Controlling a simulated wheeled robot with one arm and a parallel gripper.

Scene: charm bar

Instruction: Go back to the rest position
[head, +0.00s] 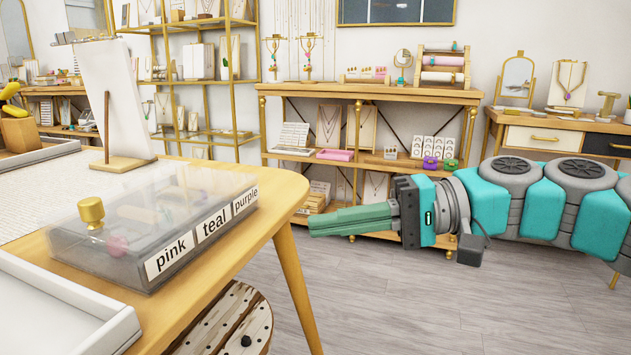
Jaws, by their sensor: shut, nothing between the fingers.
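My gripper (350,220) is shut and empty. Its green fingers point left, held over open floor to the right of the wooden table (278,212). My arm comes in from the right edge, stretched level. A clear-lidded box (150,228) with a gold knob sits on the table, its lid down. Its front labels read pink, teal and purple. A pinkish round thing (118,246) shows dimly through the lid under the pink end. My gripper is apart from the box and the table.
A white tray (60,318) lies at the table's near left. A white display board (115,100) stands behind the box. A round wooden stool top (228,320) is below the table edge. A gold-framed shelf (370,92) with jewellery stands behind my gripper. Grey floor (420,310) is clear in front.

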